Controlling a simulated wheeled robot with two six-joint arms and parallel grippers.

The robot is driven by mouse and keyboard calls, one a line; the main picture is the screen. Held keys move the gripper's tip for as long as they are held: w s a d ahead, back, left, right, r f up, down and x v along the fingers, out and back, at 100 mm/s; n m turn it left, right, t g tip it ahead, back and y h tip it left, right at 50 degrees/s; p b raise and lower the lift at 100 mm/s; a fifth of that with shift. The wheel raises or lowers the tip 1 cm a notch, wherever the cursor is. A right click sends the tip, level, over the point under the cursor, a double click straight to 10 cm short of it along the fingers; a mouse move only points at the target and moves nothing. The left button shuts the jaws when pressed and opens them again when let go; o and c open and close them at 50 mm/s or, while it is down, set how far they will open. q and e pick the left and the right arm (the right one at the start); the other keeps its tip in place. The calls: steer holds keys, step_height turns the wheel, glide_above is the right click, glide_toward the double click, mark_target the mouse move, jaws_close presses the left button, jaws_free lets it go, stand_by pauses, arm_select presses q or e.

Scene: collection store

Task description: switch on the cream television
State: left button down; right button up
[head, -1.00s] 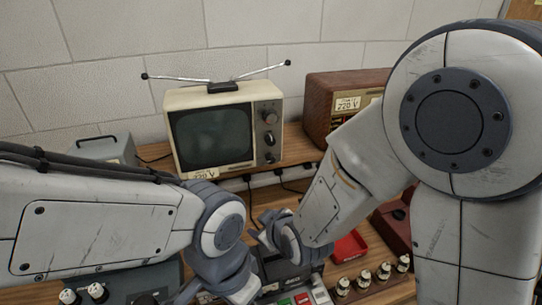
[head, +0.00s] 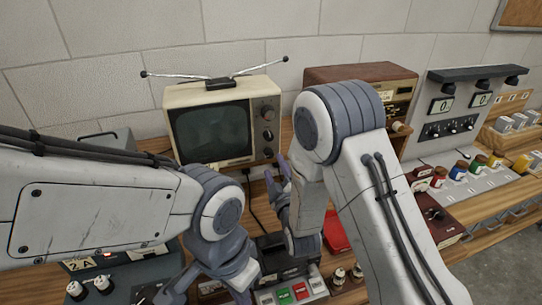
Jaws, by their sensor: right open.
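The cream television (head: 222,122) stands on a wooden shelf against the wall, its screen dark and a two-rod aerial on top. Its control panel on the right side has a large upper knob (head: 267,112) and smaller knobs below (head: 268,134). My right gripper (head: 277,172) is open, with its fingers pointing up just below and right of the lowest knob (head: 268,153); whether they touch the set I cannot tell. My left gripper (head: 215,289) is low at the bottom edge, in front of the bench equipment; its fingertips are partly cut off.
A brown radio (head: 360,73) stands right of the television, partly behind my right arm. A red tray (head: 335,230) and a box with coloured buttons (head: 292,292) lie on the bench below. A grey case (head: 105,140) is at left.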

mark_target(269, 156)
steer(key=p+x, duration=0.1)
steer(key=x, duration=0.3)
steer(key=shift+r, duration=0.1)
steer(key=shift+w+a+p, duration=0.1)
steer(key=shift+w+p, duration=0.25)
steer(key=shift+w, duration=0.05)
jaws_close()
